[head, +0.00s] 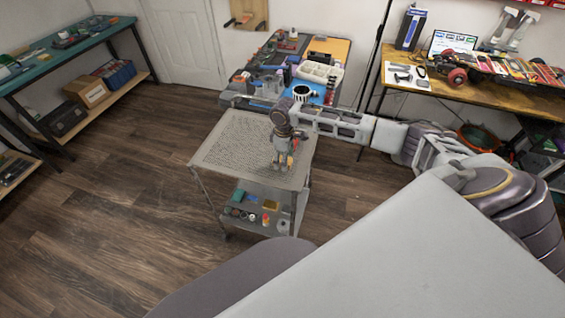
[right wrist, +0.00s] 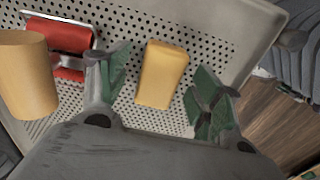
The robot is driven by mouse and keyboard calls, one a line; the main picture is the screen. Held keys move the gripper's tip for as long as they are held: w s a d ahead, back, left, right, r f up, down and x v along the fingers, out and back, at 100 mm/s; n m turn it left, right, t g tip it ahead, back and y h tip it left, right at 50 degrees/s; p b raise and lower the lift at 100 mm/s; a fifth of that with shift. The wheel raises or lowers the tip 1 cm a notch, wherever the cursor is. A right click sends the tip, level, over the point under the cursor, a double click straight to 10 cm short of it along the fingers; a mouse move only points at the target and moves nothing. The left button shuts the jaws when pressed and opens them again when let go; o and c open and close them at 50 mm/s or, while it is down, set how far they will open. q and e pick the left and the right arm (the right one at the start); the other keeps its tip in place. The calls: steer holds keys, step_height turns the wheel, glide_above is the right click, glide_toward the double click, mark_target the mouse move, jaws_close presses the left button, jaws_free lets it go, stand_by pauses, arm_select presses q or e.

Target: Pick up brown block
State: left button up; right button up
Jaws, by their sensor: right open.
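A tan-yellow block (right wrist: 162,75), the closest match to the brown block, lies on the perforated top of a metal cart in the right wrist view. My right gripper (right wrist: 162,92) is open, with one green-padded finger on each side of the block and visible gaps between. In the head view my right gripper (head: 284,165) points down over the cart's right part. There the block is largely hidden by the gripper. My left gripper is not in view.
A tan cylinder (right wrist: 27,75) and a red object with a metal part (right wrist: 68,45) stand left of the block. The cart top (head: 232,145) is clear on its left side. Small items sit on its lower shelf (head: 240,225). A cluttered workbench (head: 340,50) stands behind.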

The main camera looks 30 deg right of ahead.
steer(key=shift+f, duration=0.6)
steer(key=shift+c, duration=0.5)
steer(key=c, duration=1)
steer(key=shift+r, duration=0.1)
